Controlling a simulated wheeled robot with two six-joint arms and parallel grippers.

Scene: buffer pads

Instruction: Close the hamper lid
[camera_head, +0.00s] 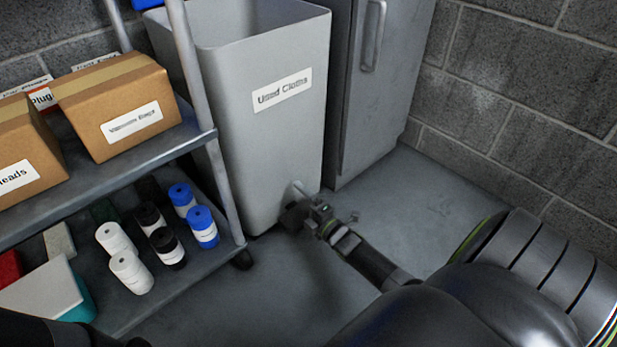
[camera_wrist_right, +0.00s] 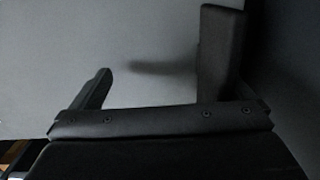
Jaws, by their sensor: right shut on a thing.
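The hamper is a tall light-grey bin labelled "Used Cloths" (camera_head: 290,135), with its top open at the back of the head view. I cannot make out its lid. My right gripper (camera_head: 299,203) is low at the hamper's lower right front corner, shut on the hamper, though the exact grip is hard to see. In the right wrist view my right gripper's fingers (camera_wrist_right: 155,80) stand apart in front of a plain grey surface. My left gripper is not in view.
A metal shelf cart (camera_head: 180,150) stands left of the hamper, with boxes (camera_head: 115,105) above and several rolls (camera_head: 170,247) below. A grey cabinet (camera_head: 375,100) stands to the right. A block wall (camera_head: 530,90) closes the right side. Some floor (camera_head: 430,200) is clear.

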